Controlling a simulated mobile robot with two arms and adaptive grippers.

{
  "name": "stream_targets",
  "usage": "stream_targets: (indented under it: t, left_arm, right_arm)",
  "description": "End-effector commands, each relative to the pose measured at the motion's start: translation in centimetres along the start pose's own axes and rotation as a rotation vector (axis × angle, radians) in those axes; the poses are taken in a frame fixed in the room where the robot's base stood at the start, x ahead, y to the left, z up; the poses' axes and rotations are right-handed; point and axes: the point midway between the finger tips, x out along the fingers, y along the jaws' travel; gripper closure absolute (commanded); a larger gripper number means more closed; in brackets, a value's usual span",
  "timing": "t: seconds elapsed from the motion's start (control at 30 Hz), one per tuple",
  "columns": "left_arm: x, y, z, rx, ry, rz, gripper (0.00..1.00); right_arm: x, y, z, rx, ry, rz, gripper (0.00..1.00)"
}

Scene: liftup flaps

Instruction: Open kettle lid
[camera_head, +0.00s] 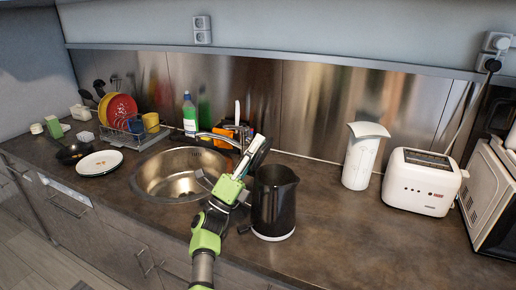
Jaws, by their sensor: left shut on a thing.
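A black kettle (273,205) stands upright on the dark counter, right of the sink, with its spout to the right. Its handle side faces left, partly behind my arm. My left gripper (257,152) reaches up from the bottom, past the kettle's left side, to just above and behind its top. It is shut on a dark part there, which looks like the kettle lid, tilted up. The fingertips and the lid's edge are small and overlap, so the exact contact is hard to see. My right gripper is not in view.
A round metal sink (150,180) with a tap (217,138) lies to the left. A dish rack (135,140) and plate (99,163) are far left. The counter front right is clear.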

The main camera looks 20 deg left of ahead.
Motion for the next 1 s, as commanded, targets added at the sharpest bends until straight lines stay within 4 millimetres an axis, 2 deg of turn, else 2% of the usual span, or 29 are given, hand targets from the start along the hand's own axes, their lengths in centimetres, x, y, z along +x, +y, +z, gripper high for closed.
stream_targets:
  t: [0.33,0.37,0.4,0.77,0.87,1.0]
  left_arm:
    - [0.0,0.0,0.0,-0.001,-0.001,0.0,1.0]
    - [0.0,0.0,0.0,-0.001,-0.001,0.0,0.78]
    - [0.0,0.0,0.0,-0.001,-0.001,0.0,0.69]
    - [-0.2,0.0,0.0,-0.001,0.0,0.001,0.69]
    - [-1.0,0.1,0.0,-0.001,0.0,0.003,0.69]
    - [-3.5,0.1,0.0,-0.001,-0.001,0.004,0.69]
  right_arm:
    - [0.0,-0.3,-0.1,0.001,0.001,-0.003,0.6]
    - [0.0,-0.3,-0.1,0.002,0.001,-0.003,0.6]
    - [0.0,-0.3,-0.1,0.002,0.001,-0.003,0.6]
    - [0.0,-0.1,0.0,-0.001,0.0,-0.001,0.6]
    - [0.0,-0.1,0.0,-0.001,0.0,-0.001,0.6]
    - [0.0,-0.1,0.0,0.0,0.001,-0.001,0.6]
